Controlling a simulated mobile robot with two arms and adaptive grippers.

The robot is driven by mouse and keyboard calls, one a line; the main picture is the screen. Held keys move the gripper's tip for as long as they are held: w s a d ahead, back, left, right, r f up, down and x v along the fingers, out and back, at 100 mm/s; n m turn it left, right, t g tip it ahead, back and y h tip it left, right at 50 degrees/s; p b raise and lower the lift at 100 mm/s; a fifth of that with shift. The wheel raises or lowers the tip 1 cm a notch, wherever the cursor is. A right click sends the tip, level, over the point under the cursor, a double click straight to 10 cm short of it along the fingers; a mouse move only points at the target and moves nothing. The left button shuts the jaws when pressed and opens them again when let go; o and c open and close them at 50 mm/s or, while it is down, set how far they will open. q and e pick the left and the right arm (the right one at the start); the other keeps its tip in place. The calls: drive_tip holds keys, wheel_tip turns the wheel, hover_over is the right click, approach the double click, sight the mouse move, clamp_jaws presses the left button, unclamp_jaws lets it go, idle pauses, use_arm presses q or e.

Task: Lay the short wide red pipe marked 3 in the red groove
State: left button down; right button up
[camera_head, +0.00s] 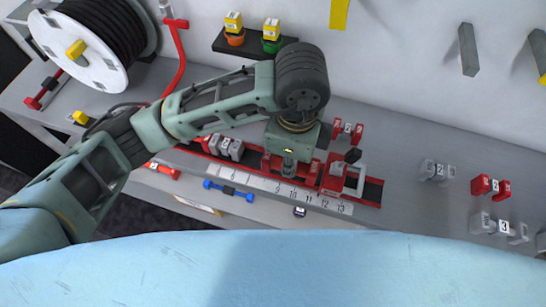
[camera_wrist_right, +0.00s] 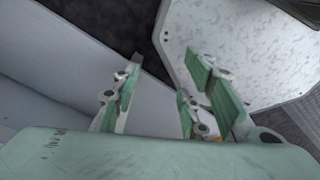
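Several red pieces carry white labels. One red piece (camera_head: 162,170) lies at the bench's front left; one red piece (camera_head: 347,130) stands behind the rail; another (camera_head: 490,185) is at the right. I cannot surely read a 3 on any of them. A long red-edged rail (camera_head: 372,191) runs along the bench behind a numbered scale; I cannot tell whether it is the red groove. My left gripper (camera_head: 289,168) points down over the rail beside red blocks; its fingers are too small to read. My right gripper (camera_wrist_right: 162,82) is open and empty in the right wrist view.
A blue pipe (camera_head: 228,190) lies in front of the scale (camera_head: 310,197). Grey clamps marked 2 (camera_head: 436,171) and 3 (camera_head: 500,226) stand at the right. A hose reel (camera_head: 85,55) stands back left. A dark shelf (camera_head: 245,46) holds yellow-topped items. Bench is clear behind the grey clamps.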

use_arm(q)
drive_tip(key=w+a+f, duration=0.1)
drive_tip(key=w, duration=0.1)
drive_tip(key=w+a+f+p, duration=0.2)
drive_tip(key=w+f, duration=0.1)
drive_tip(key=shift+w+a, duration=0.3)
drive_tip(key=shift+a, duration=0.05)
drive_tip(key=shift+f, duration=0.3)
wheel_tip(320, 180, down, 3)
drive_tip(key=shift+f+p, duration=0.2)
drive_tip(key=shift+p, duration=0.5)
drive_tip(key=shift+f, duration=0.15)
drive_tip(key=c, duration=1.8)
unclamp_jaws()
drive_tip(key=shift+o, duration=1.3)
use_arm(e)
wheel_tip(320, 180, up, 4)
drive_tip(key=shift+d+f, duration=0.15)
drive_tip(key=shift+f, duration=0.1)
drive_tip(key=shift+d, duration=0.15)
